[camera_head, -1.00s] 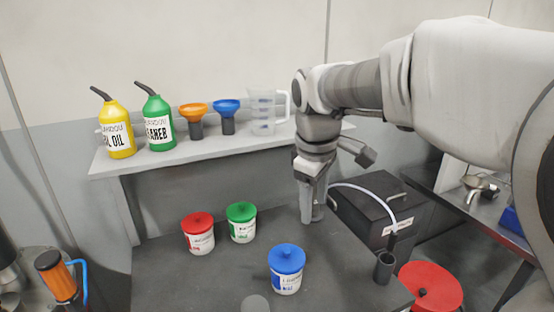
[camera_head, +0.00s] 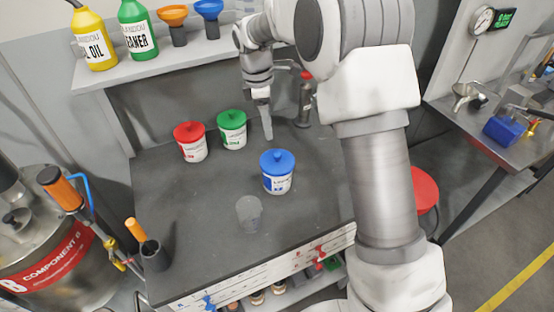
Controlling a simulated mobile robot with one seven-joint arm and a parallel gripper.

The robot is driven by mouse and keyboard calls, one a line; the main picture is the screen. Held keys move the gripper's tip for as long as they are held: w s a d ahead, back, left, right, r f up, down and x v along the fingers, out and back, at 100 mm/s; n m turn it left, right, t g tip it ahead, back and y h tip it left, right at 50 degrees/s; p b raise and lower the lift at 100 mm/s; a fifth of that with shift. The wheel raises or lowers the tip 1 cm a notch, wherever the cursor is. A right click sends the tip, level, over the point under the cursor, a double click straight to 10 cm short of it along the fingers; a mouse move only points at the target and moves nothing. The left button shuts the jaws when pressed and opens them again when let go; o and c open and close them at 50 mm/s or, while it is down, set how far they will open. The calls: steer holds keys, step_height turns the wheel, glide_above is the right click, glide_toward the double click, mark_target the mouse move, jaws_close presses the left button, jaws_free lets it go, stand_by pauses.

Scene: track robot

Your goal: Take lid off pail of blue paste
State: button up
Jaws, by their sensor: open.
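The blue-lidded pail (camera_head: 278,182) stands upright on the dark worktop, with a white body and a printed label. Its blue lid (camera_head: 277,161) is on top and has a knob in the middle. My gripper (camera_head: 266,134) points down behind the blue-lidded pail, slightly to its left and apart from it. It appears empty. It is seen nearly edge-on, so the gap between the fingers is hard to make out.
A red-lidded pail (camera_head: 192,142) and a green-lidded pail (camera_head: 232,130) stand at the back left. A translucent grey cup (camera_head: 249,214) stands in front. A dark cylinder with a red top (camera_head: 305,102) is behind my gripper.

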glide_above(277, 154)
steer(key=a, duration=0.2)
step_height(277, 154, down, 5)
steer(key=shift+s+d+f, duration=0.1)
steer(key=shift+d+f, duration=0.05)
steer(key=shift+d+f+p, duration=0.2)
steer(key=shift+d+f, duration=0.05)
steer(key=shift+f, duration=0.65)
steer(key=shift+d+f+p, duration=0.15)
steer(key=shift+d+f, duration=0.1)
steer(key=shift+f, duration=0.65)
steer(key=shift+d+f+p, duration=0.2)
steer(key=shift+d+f, duration=0.05)
steer(key=shift+f, duration=0.65)
jaws_close()
